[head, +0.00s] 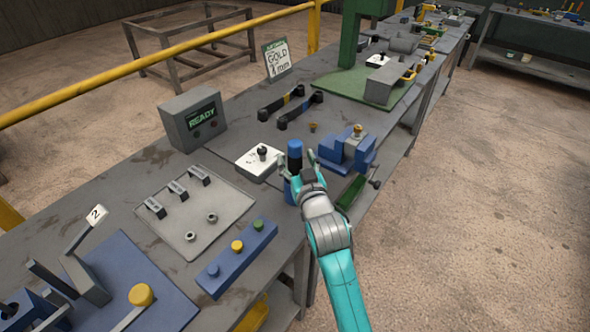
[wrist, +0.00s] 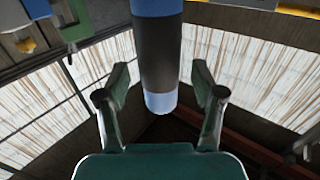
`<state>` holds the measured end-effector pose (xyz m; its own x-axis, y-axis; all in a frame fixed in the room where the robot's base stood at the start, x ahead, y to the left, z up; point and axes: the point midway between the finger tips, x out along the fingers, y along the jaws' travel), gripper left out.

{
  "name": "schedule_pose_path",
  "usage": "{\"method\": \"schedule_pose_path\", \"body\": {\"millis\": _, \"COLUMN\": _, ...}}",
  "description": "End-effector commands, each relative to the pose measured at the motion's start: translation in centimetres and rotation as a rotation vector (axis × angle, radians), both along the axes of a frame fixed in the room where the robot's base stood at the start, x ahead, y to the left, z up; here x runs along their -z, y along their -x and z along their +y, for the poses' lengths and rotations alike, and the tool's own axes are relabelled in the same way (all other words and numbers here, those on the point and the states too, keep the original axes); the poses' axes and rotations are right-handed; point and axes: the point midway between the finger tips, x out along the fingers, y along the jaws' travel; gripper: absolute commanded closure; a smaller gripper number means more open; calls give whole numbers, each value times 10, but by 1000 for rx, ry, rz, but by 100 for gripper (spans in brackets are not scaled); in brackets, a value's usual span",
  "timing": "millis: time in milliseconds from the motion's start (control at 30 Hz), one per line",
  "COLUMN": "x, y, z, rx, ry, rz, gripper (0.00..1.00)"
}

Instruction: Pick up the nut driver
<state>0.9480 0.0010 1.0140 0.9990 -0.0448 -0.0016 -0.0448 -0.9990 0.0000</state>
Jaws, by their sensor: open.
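A cylinder with blue ends and a black middle band, which looks like the nut driver (head: 294,153), stands upright over the bench by my gripper (head: 300,172). In the wrist view the nut driver (wrist: 160,55) hangs down from the top edge, between the two spread fingers of my gripper (wrist: 160,75). The fingers are open, with a gap visible on both sides of it. Its lower part in the head view is partly hidden by my gripper. What holds it up is not clear.
A blue vise (head: 347,152) is close on the right. A white plate with a black knob (head: 258,162) is on the left. A grey READY box (head: 195,118), a panel with clips (head: 190,215) and a blue button box (head: 237,258) share the bench. Open floor lies right.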

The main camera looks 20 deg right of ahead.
Motion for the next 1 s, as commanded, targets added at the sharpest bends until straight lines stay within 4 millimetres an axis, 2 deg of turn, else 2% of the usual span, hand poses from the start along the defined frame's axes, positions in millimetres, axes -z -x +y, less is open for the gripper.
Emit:
{"method": "schedule_pose_path", "body": {"millis": 133, "x": -2, "y": -14, "z": -1, "rx": 0, "ry": 0, "rz": -3, "gripper": 32}}
{"method": "schedule_pose_path", "body": {"millis": 400, "x": -2, "y": -16, "z": -1, "rx": 0, "ry": 0, "rz": -2, "gripper": 32}}
{"method": "schedule_pose_path", "body": {"millis": 667, "x": -1, "y": -16, "z": -1, "rx": 0, "ry": 0, "rz": -2, "gripper": 97}}
{"method": "schedule_pose_path", "body": {"millis": 700, "x": -1, "y": -16, "z": -1, "rx": 0, "ry": 0, "rz": -2, "gripper": 100}}
{"method": "schedule_pose_path", "body": {"millis": 1000, "x": -7, "y": -16, "z": -1, "rx": -1, "ry": 0, "rz": -8, "gripper": 100}}
